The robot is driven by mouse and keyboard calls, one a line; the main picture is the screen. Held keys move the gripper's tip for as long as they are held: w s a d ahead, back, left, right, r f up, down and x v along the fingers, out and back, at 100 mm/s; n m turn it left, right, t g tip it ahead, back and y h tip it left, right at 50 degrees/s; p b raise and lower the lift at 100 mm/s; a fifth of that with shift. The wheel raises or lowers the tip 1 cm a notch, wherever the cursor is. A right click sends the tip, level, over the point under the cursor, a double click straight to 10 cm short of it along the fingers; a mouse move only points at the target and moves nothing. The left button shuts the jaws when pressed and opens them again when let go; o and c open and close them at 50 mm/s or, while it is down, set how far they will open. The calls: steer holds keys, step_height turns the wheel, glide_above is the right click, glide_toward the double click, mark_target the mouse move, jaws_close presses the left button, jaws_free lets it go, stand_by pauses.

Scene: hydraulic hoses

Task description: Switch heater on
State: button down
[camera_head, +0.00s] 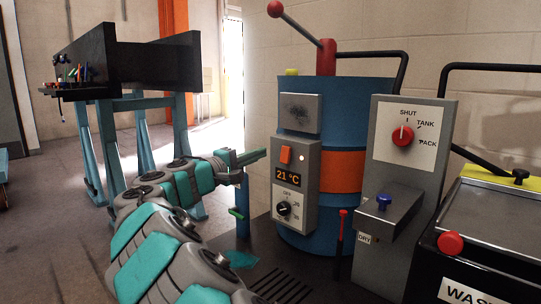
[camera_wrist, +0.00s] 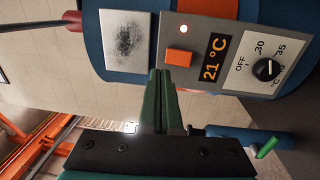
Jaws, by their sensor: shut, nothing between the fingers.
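The heater's grey control box (camera_head: 296,185) is on the front of a blue drum (camera_head: 345,100). It carries an orange switch (camera_head: 286,154), a small pale, bright lamp (camera_head: 302,157), a display reading 21 °C (camera_head: 288,177) and a black knob (camera_head: 284,208) marked OFF, 30 and 35. In the wrist view the lamp (camera_wrist: 184,29) glows beside the switch (camera_wrist: 179,57); the knob (camera_wrist: 267,69) is at the right. My gripper (camera_head: 264,153) is shut and empty, its tips just left of the switch; in the wrist view the tips (camera_wrist: 160,73) are close to it. I cannot tell whether they touch.
A grey panel (camera_head: 408,150) with a red selector knob (camera_head: 402,136) stands right of the drum. A red-tipped lever (camera_head: 342,230) rises beside the box.

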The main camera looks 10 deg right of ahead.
steer(key=s+a+r, duration=0.1)
steer(key=s+a, duration=0.2)
steer(key=a, duration=0.1)
steer(key=shift+s+a+r, duration=0.15)
steer(key=shift+s+a, duration=0.05)
steer(key=shift+a, duration=0.2)
steer(key=s+d+f+m+g+y+p, duration=0.15)
steer(key=s+d+f+g, duration=0.3)
steer(key=s+d, duration=0.45)
steer(key=s+d+f+m+g+y+p, duration=0.1)
steer(key=s+d+f+m+g+y, duration=0.3)
steer(key=s+d, duration=0.45)
steer(key=s+a+f+g+y+p, duration=0.1)
steer(key=s+a+f+y, duration=0.1)
steer(key=s+f, duration=0.4)
steer(key=s+a+f+m+g+y+p, duration=0.1)
steer(key=s+f, duration=0.5)
steer(key=s, duration=0.7)
steer(key=s+a+f+g+y, duration=0.2)
steer(key=s+a+f+y, duration=0.3)
steer(key=s, duration=0.5)
steer(key=shift+f+m+y+p, duration=0.4)
steer(key=shift+f+y, duration=0.25)
steer(key=shift+y, duration=0.3)
